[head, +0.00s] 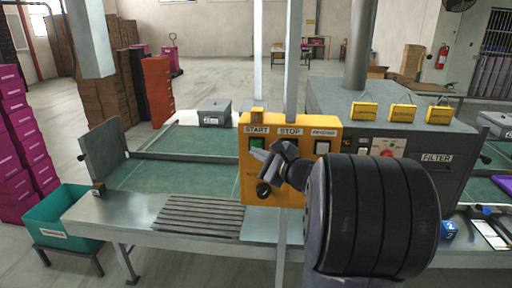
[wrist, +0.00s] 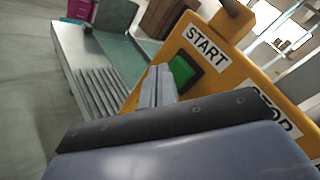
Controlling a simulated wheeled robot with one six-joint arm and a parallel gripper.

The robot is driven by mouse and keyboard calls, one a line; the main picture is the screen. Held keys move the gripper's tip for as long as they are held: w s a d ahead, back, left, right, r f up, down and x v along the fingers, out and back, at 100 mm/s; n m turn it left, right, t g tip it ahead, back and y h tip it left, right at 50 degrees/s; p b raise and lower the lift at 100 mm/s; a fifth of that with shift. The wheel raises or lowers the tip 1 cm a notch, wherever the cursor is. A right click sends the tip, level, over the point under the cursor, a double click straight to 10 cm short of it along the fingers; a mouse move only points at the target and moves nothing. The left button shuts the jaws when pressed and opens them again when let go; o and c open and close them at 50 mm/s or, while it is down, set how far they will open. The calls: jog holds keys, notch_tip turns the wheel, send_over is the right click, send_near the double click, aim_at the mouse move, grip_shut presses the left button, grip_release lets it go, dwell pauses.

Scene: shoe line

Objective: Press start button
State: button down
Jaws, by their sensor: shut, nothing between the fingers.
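The yellow control box (head: 285,180) stands on a post above the work table, with START and STOP labels. The green start button (head: 257,143) sits under the START label; it also shows in the wrist view (wrist: 183,68). My gripper (head: 255,156) is shut and empty, with its fingertips close to the lower edge of the start button. In the wrist view the fingers (wrist: 158,76) point up just left of the button. I cannot tell whether they touch it. My arm hides part of the box's lower right.
The metal table (head: 125,212) has a slatted grate (head: 200,216) and a green belt (head: 160,176). A grey machine labelled FILTER (head: 450,140) stands right of the box. A teal bin (head: 65,220) is at the left. A black knob (head: 263,190) sits low on the box.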

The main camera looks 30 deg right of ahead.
jog(key=shift+w, duration=0.1)
jog(key=shift+w+d, duration=0.25)
